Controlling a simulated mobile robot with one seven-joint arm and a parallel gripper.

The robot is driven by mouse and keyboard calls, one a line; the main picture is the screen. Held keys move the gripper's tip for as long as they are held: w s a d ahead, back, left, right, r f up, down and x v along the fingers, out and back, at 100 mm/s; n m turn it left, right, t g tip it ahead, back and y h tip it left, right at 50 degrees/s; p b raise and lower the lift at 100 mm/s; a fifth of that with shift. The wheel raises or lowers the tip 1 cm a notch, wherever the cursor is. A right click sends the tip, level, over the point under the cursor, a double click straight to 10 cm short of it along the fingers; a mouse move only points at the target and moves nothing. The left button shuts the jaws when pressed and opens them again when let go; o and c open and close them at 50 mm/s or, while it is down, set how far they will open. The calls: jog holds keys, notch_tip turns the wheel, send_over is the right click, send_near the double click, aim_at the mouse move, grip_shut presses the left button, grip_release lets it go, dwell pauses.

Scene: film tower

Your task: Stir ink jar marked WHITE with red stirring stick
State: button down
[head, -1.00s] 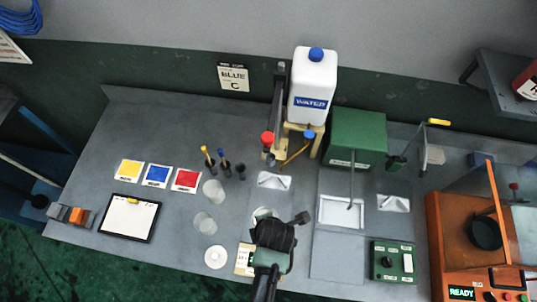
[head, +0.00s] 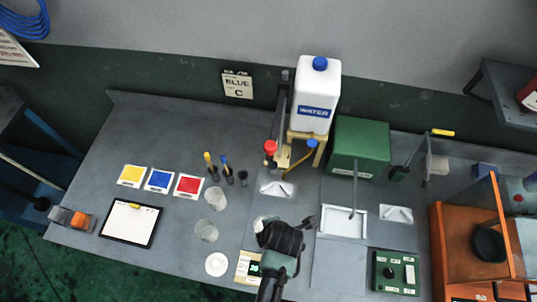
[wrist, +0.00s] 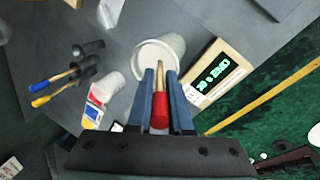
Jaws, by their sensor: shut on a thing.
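In the wrist view my gripper (wrist: 160,82) is shut on the red stirring stick (wrist: 160,113), with its red end between the fingers. Its pale wooden shaft points into the mouth of a jar (wrist: 176,44) with whitish contents; how deep the tip sits cannot be told. No WHITE marking is readable on this jar. In the head view my gripper (head: 283,240) hides the stick and most of the jar (head: 262,222). A tan timer box (wrist: 219,80) beside the jar shows green digits and "END".
Yellow and blue sticks (head: 226,168) stand in dark holders left of the jar. Clear cups (head: 206,230) stand nearer. A water jug (head: 316,95), green box (head: 360,148) and green control panel (head: 396,272) lie right.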

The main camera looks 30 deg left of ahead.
jog(key=shift+s+r, duration=0.1)
jog(key=v, duration=0.9)
jog(key=shift+r, duration=0.2)
dwell(0.5)
dwell(0.7)
notch_tip(320, 180, up, 5)
dwell(0.5)
dwell(0.5)
